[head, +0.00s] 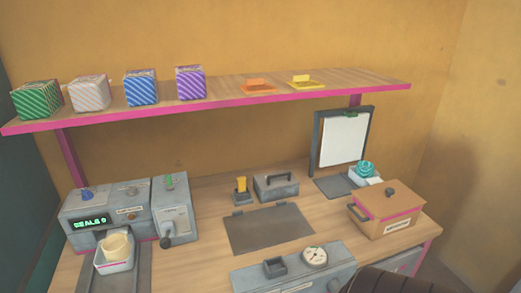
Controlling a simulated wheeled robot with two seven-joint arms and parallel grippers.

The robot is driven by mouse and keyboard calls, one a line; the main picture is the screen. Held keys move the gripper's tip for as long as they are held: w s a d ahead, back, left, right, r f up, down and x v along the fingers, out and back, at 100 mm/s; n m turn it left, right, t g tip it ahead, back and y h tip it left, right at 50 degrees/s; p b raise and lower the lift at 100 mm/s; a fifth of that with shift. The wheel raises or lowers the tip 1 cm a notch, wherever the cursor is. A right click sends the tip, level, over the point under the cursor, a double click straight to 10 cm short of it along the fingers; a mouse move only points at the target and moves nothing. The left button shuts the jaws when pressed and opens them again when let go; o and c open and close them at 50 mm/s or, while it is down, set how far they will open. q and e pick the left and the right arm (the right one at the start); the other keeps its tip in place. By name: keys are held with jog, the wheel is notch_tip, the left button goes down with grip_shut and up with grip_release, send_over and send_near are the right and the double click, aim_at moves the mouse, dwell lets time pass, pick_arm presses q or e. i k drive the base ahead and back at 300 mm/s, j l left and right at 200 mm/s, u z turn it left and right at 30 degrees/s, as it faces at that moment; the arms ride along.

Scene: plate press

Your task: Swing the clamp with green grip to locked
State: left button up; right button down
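A small green grip (169,181) stands up at the back of the top of a narrow grey box (175,215) on the left part of the bench. It is too small to tell for certain that it is the clamp's grip or what position it is in. A yellow-orange grip (241,184) stands upright on a small grey base near the middle. A blue knob (86,193) tops the grey machine with the lit display (90,222). Neither of my grippers shows in the head view.
A beige cup sits in a pale tray (113,268) at front left. A dark plate (268,230) lies mid-bench. A gauge box (290,276) is at the front, an orange lidded box (397,208) at right. A shelf (220,91) with several boxes hangs above.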

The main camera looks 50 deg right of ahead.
aim_at(348, 113)
jog(key=z, duration=2.3)
